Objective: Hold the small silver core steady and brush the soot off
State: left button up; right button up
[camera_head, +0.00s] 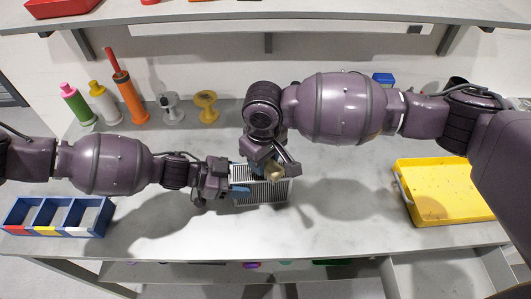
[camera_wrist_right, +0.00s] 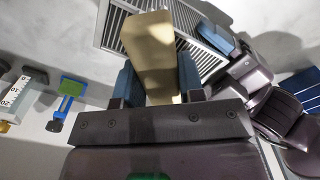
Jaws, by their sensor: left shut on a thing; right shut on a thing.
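The silver core (camera_head: 262,190), a finned grey block, sits on the table at the middle of the head view. It also shows behind my right gripper in the right wrist view (camera_wrist_right: 207,36). My left gripper (camera_head: 236,186) is shut on the core's left end. My right gripper (camera_head: 268,166) is shut on a tan, block-like brush handle (camera_wrist_right: 151,52), held over the core. The handle's near end (camera_head: 275,173) shows in the head view. The bristles are hidden, so I cannot tell whether they touch the fins. I cannot make out soot on the core.
A yellow tray (camera_head: 432,212) with dark specks stands at the right. A blue divided rack (camera_head: 100,230) stands at the front left. Several bottles, an orange tube (camera_head: 128,98), a grey spool (camera_head: 171,116) and a yellow spool (camera_head: 206,112) line the back. A shelf (camera_head: 230,17) overhangs the rear.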

jog(key=shift+s, duration=0.85)
jog(key=shift+s+a, duration=0.2)
jog(key=shift+a, duration=0.35)
jog(key=shift+w+a, duration=0.2)
jog(key=shift+w, duration=1.7)
jog(key=shift+w+a, duration=0.2)
jog(key=shift+a, duration=0.05)
jog(key=shift+s+a, duration=0.1)
jog(key=shift+a, duration=0.25)
jog(key=shift+s+a+f, duration=0.1)
jog(key=shift+s+a, duration=0.1)
jog(key=shift+s+d, duration=0.15)
jog(key=shift+s, duration=1.75)
notch_tip(320, 180, up, 9)
jog(key=shift+f, duration=0.2)
